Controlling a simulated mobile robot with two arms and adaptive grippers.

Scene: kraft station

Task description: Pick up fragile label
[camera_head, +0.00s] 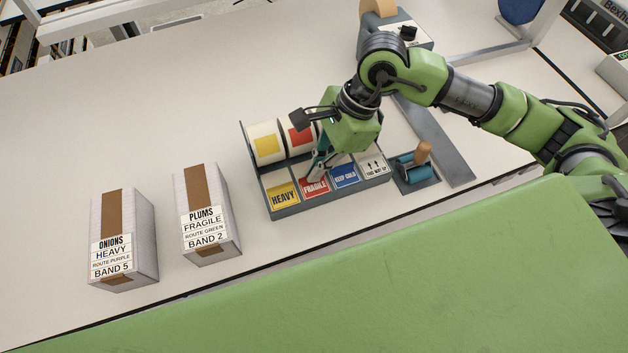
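The red fragile label (314,188) lies in the second compartment from the left of the grey label tray (290,212). My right gripper (316,174) points down over it, its fingertips at or just above the label's upper part. Whether the fingers touch the label, and whether they are apart or closed, I cannot tell, because the green gripper body hides them in part. My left gripper does not show.
Beside it lie a yellow heavy label (282,195), a blue label (345,177) and a white label with arrows (374,166). Label rolls (265,143) stand behind. A teal roller tool (414,166) is to the right. Two boxes, onions (122,238) and plums (206,213), stand left.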

